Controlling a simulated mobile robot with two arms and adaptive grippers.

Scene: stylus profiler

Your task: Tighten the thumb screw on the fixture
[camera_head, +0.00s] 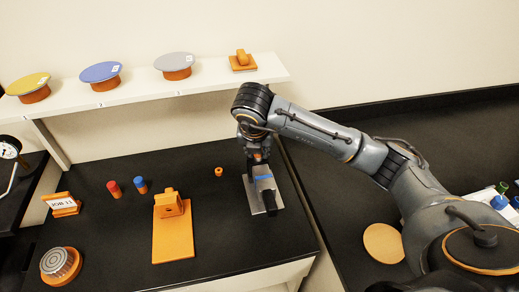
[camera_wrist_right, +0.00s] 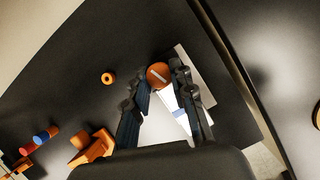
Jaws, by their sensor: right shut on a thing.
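In the right wrist view the plate (camera_wrist_right: 209,82) and a pale piece with a blue band lie below my fingers. An orange round thumb screw head with a pale slot line (camera_wrist_right: 159,77) sits between the fingertips. My right gripper (camera_head: 258,157) points down over the rear of the fixture and is shut on the thumb screw; its fingers (camera_wrist_right: 160,82) flank the head. The screw's lower part is hidden. My left gripper is not in view.
A small orange ring (camera_head: 218,172) lies left of the fixture. An orange stand (camera_head: 173,240), red (camera_head: 114,188) and blue (camera_head: 141,185) cylinders, a job sign (camera_head: 62,204) and a ribbed round piece (camera_head: 60,264) are farther left. A white shelf (camera_head: 133,92) holds several discs behind.

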